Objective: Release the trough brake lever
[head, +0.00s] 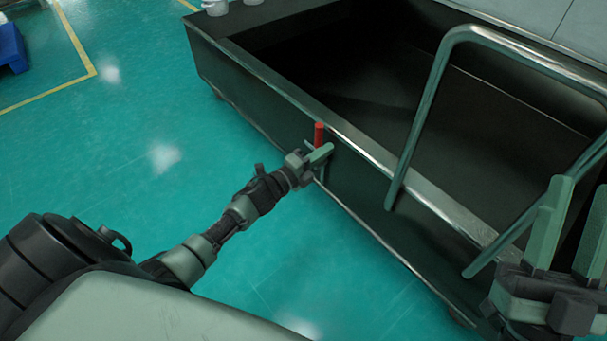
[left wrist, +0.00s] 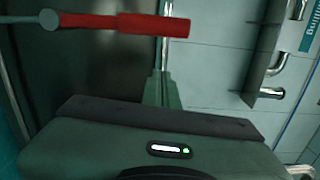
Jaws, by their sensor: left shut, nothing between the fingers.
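The trough brake lever with its red grip (head: 319,134) stands upright on the outer side wall of the dark trough (head: 262,92). In the left wrist view the red lever (left wrist: 140,23) lies across the upper left, joined to a grey pivot at its left end. My left gripper (head: 320,154) is shut and empty, right by the lever just below the red grip. Whether it touches the lever I cannot tell. In the left wrist view its fingers (left wrist: 162,88) show below the lever. My right gripper (head: 571,227) is open and empty at the lower right, by the trough's near rim.
A bent metal handrail (head: 431,92) rises from the trough rim between my two grippers. Pale containers (head: 215,7) are at the trough's far left corner. A blue object (head: 11,47) stands on the floor at far left. The green floor left of the trough is clear.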

